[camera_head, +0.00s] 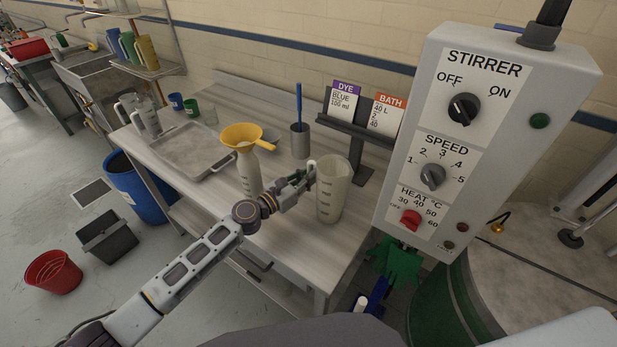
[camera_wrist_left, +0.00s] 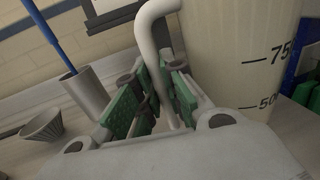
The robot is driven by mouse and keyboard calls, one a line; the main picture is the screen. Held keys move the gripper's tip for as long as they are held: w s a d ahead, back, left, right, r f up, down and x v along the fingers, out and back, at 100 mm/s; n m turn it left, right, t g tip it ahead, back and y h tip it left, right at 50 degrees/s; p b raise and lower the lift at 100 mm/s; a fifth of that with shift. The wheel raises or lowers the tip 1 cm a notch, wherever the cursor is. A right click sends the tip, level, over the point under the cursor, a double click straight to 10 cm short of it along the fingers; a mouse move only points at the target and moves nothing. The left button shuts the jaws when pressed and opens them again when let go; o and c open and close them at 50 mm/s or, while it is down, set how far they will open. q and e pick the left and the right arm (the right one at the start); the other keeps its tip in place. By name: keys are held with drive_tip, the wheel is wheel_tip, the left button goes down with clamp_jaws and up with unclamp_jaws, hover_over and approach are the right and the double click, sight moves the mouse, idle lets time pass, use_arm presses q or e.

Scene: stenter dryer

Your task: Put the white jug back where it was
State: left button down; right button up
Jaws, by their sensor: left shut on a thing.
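The white jug (camera_head: 332,195), translucent with dark graduation marks, is upright at the right end of the workbench (camera_head: 290,235). Its base looks to be on the bench top, though I cannot be sure of contact. My left gripper (camera_head: 308,178) reaches in from the left and is shut on the jug's handle. In the left wrist view the white handle (camera_wrist_left: 150,40) passes between the green finger pads, and the jug body (camera_wrist_left: 232,60) fills the right side. My right gripper is not in view.
A grey cup (camera_head: 300,141) with a blue rod stands behind. A metal tray (camera_head: 180,150) is left; the stirrer control box (camera_head: 480,130) is close right. Label stand (camera_head: 352,135) behind.

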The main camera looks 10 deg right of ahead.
use_arm(q)
drive_tip(key=shift+f, duration=0.1)
drive_tip(key=c, duration=1.5)
unclamp_jaws()
drive_tip(key=shift+b+v, duration=0.6)
drive_tip(key=shift+v, duration=5.45)
